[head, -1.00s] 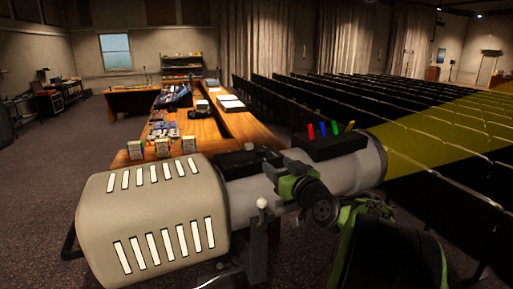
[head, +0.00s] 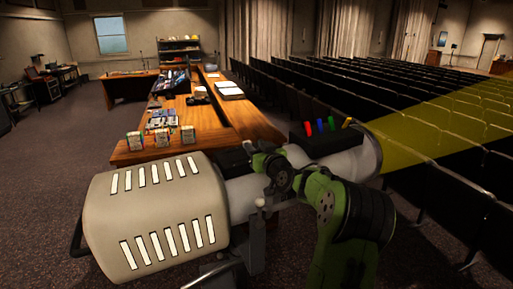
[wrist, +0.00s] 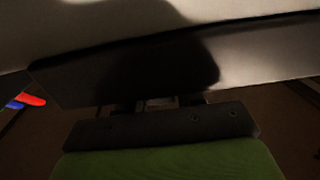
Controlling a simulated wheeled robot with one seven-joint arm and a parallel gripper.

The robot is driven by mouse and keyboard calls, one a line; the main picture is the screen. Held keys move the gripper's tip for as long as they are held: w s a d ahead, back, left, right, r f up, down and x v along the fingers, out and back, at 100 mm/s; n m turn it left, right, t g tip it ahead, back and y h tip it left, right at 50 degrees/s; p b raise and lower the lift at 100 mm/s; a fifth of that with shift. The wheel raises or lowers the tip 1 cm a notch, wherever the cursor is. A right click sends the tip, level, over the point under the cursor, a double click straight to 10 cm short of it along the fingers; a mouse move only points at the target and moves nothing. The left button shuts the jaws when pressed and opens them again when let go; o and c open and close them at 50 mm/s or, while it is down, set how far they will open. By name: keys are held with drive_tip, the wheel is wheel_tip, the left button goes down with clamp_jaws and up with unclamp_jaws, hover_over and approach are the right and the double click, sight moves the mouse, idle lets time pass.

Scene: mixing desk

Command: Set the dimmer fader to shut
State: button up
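A large stage spotlight with a slotted beige lamp housing (head: 150,222) and a grey barrel (head: 350,160) fills the foreground of the head view. A low black box (head: 232,161) sits on top of the barrel beside the housing. I cannot make out the dimmer fader or its setting. My gripper (head: 252,149) is at this box's right end, at the end of my green and black arm; contact cannot be told. In the wrist view, my gripper (wrist: 160,103) faces a dark, shadowed surface close ahead. Its fingers are too dark to show whether they are open or shut.
A second black box (head: 325,142) with red, blue, green and yellow levers stands on the barrel's right part. A support post (head: 252,245) with a white-knobbed lever is below. Behind are a wooden desk (head: 215,137) and seat rows (head: 380,110).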

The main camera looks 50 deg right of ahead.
sight(229, 160)
clamp_jaws()
drive_tip(key=w+a+b, duration=0.1)
drive_tip(key=a, duration=0.2)
drive_tip(key=w+a+b, duration=0.1)
drive_tip(key=a+b, duration=0.1)
drive_tip(key=w+a+b, duration=0.1)
drive_tip(key=a+b, duration=0.1)
drive_tip(key=a, duration=0.1)
drive_tip(key=shift+w+a+f, duration=0.15)
drive_tip(key=shift+a+f, duration=0.1)
drive_tip(key=shift+a, duration=0.05)
drive_tip(key=shift+d, duration=0.15)
drive_tip(key=shift+o, duration=1.9)
unclamp_jaws()
drive_tip(key=shift+a+r, duration=0.1)
drive_tip(key=shift+a, duration=0.1)
drive_tip(key=shift+d, duration=0.1)
